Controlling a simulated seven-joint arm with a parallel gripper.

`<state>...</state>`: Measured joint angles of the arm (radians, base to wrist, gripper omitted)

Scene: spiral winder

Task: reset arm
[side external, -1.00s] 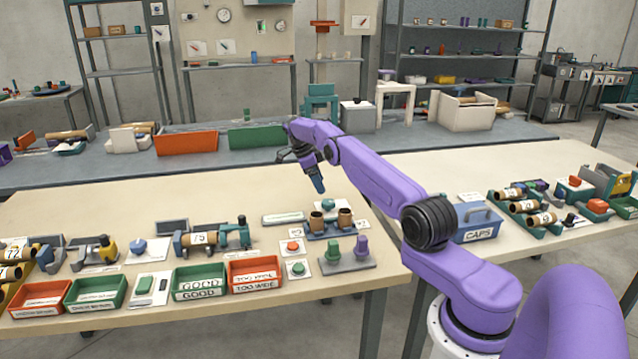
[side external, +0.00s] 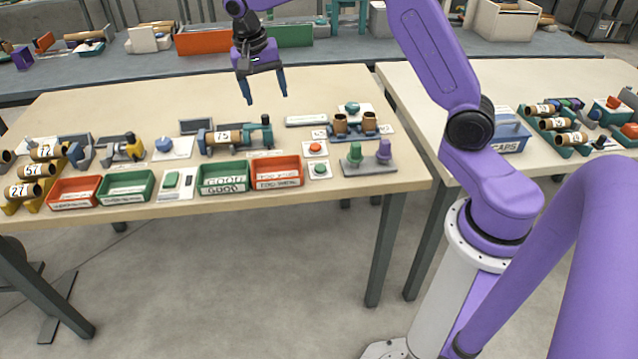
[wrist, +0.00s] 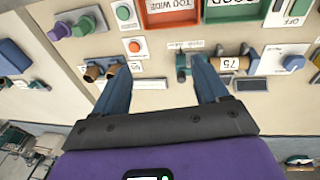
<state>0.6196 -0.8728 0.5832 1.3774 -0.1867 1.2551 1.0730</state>
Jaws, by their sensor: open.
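My gripper (side external: 265,88) is open and empty, raised above the back part of the table, behind the tube labelled 75 (side external: 228,137). Its two blue fingers point down and stand apart. In the wrist view my gripper (wrist: 163,80) also shows spread fingers with nothing between them. My purple arm reaches in from the right side.
Below lie a red button (side external: 315,148), a green button (side external: 320,169), a green GOOD bin (side external: 222,188), a red bin (side external: 277,182), a stand with green and purple pegs (side external: 369,167), and a holder with two brown tubes (side external: 353,132). The table's back strip (side external: 130,105) is clear.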

